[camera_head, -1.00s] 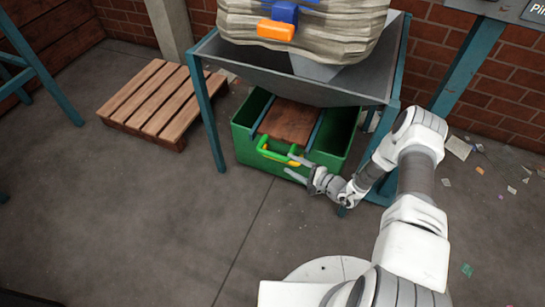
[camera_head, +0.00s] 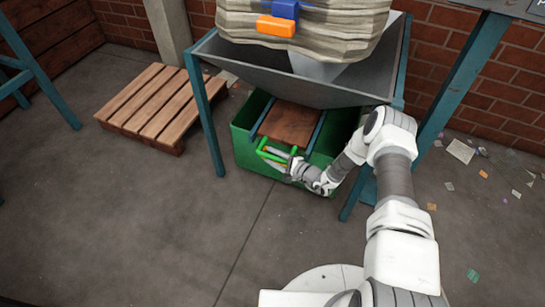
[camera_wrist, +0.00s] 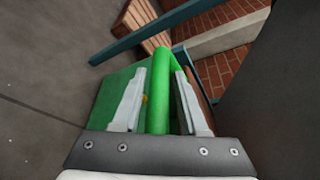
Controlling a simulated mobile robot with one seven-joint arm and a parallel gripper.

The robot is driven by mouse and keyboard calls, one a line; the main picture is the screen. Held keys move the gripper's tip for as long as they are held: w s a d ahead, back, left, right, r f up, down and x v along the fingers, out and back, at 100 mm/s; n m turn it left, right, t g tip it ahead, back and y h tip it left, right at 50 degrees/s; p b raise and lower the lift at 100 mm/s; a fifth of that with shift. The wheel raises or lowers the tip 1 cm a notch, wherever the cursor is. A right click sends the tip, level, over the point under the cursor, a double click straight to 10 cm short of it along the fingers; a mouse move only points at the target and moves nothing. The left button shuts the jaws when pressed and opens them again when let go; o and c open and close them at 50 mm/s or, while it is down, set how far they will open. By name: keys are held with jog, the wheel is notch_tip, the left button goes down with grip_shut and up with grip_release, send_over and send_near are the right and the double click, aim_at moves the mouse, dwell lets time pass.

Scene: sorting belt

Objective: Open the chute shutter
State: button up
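The chute shutter (camera_head: 289,125) is a brown plate between two blue-grey rails under the grey hopper. It covers part of the green bin's top. Its green handle (camera_head: 266,147) sticks out at the front edge. My gripper (camera_head: 275,156) is at the handle, with its fingers open. In the wrist view, the green handle bar (camera_wrist: 157,108) runs between the two fingers of my gripper (camera_wrist: 160,78). My gripper and wrist hide part of the handle in the head view.
The grey hopper (camera_head: 270,82) stands on blue-green legs (camera_head: 207,125) around the green bin (camera_head: 245,127). A wooden pallet (camera_head: 165,105) lies at left. The floor in front is clear; scraps lie at right.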

grip_shut()
dwell(1.1)
